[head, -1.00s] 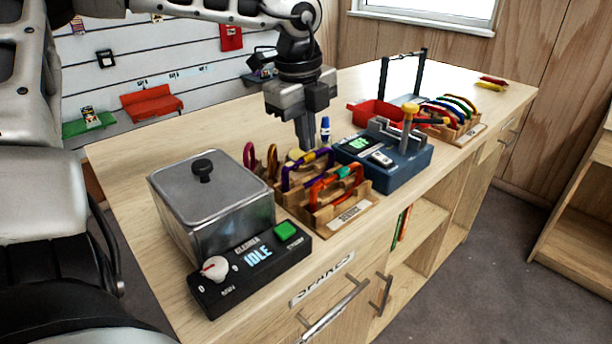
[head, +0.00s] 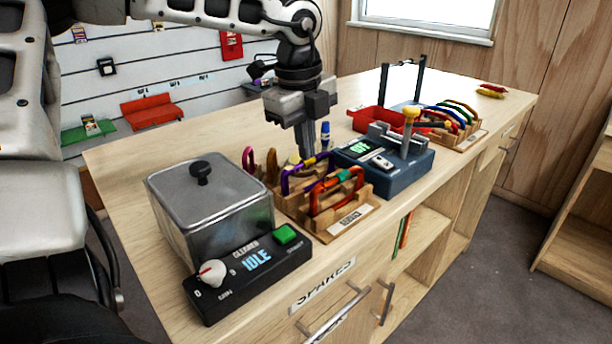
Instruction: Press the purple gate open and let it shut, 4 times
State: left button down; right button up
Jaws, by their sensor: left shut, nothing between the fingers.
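The purple carabiner (head: 286,182) stands in the wooden rack (head: 325,235) on the bench, with a yellow part along its top. My left gripper (head: 306,158) points down with its fingers shut and empty, right at the top of the purple carabiner. The fingertips overlap its upper edge in this view; I cannot tell whether they touch the gate or how far the gate is pushed. An orange-red carabiner (head: 314,200) with a teal part stands in front of it in the same rack. My right gripper is not in view.
A lidded metal tank (head: 215,200) with a black control box (head: 213,303) reading IDLE stands left of the rack. A blue-grey device (head: 405,178) with a yellow-topped lever stands right. Pink and brown carabiners (head: 272,165) stand behind in the rack.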

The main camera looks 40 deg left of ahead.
pick_arm(q)
notch_tip(320, 180, up, 6)
jog(key=p, duration=0.2)
jog(key=shift+p, duration=0.4)
jog(key=shift+f, duration=0.1)
